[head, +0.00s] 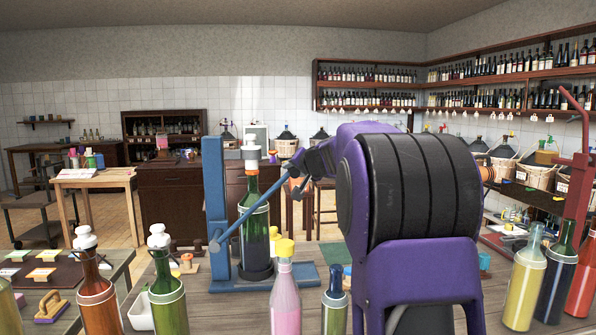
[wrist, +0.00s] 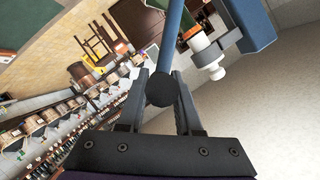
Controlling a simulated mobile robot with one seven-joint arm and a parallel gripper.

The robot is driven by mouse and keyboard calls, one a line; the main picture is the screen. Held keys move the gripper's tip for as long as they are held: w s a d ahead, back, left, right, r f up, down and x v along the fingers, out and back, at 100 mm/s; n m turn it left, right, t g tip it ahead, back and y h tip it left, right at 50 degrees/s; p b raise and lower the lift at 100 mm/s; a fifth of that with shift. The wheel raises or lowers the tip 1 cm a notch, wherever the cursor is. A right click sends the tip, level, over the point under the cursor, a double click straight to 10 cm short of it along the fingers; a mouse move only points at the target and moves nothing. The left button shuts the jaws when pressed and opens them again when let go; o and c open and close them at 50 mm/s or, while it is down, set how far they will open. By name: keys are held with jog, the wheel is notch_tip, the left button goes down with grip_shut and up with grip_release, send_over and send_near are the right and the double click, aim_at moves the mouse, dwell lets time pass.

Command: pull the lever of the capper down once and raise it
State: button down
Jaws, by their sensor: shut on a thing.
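The capper has a blue column (head: 216,205) and a blue base, with a dark green bottle (head: 256,222) upright on it under a white capping head (head: 250,154). Its thin blue lever (head: 262,203) slants up to the right toward my gripper. In the wrist view, my gripper (wrist: 163,84) is shut on the lever's round dark knob (wrist: 160,91), one finger on each side. The blue rod (wrist: 171,42) runs away from the knob. The white head (wrist: 208,57) shows to its right. My purple arm hides part of the head view around the grip.
White-stoppered bottles (head: 170,290), a pink bottle (head: 285,300) and a small dark bottle (head: 335,302) stand in front of the capper. Yellow (head: 525,280) and other bottles stand at right, near a red stand (head: 577,190).

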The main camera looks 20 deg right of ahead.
jog(key=shift+w+a+r+n+h+p, duration=0.15)
jog(key=shift+w+a+r+n+p, duration=0.1)
jog(key=shift+a+r+p, duration=0.4)
jog(key=shift+w+a+r+n+h+p, duration=0.15)
jog(key=shift+a+r+n+p, duration=0.2)
jog(key=shift+a+r, duration=0.35)
jog(key=c, duration=0.6)
grip_release()
jog(key=shift+a, duration=0.1)
